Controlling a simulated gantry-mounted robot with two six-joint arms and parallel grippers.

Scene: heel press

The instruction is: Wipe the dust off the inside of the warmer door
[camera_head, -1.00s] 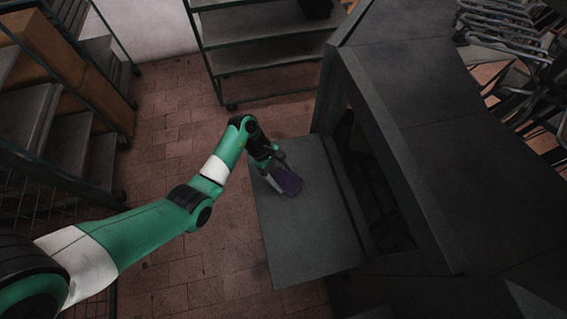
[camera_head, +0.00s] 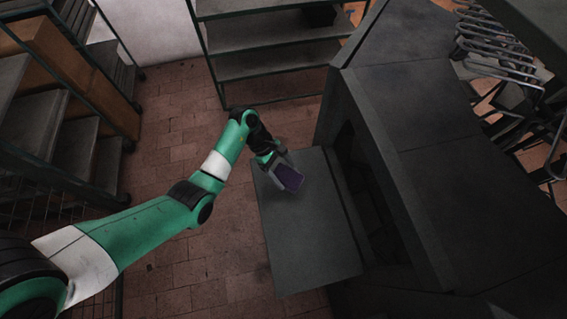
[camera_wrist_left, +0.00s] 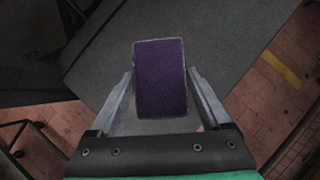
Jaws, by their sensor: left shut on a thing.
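The warmer door (camera_head: 310,235) is folded down flat in front of the dark warmer (camera_head: 415,150), its inside face up. My left gripper (camera_head: 281,172) is above the far-left part of the door and is shut on a purple pad (camera_head: 289,179). In the left wrist view the pad (camera_wrist_left: 160,78) sits between the two fingers (camera_wrist_left: 160,92), with the grey door (camera_wrist_left: 215,40) behind it. I cannot tell if the pad touches the door. Dust on the door is too faint to make out. My right gripper is not in view.
A metal shelf rack (camera_head: 265,60) stands at the back. Another rack with boxes and trays (camera_head: 55,115) stands on the left. Wire racks (camera_head: 500,50) are at the upper right. The brick floor (camera_head: 180,130) left of the door is clear.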

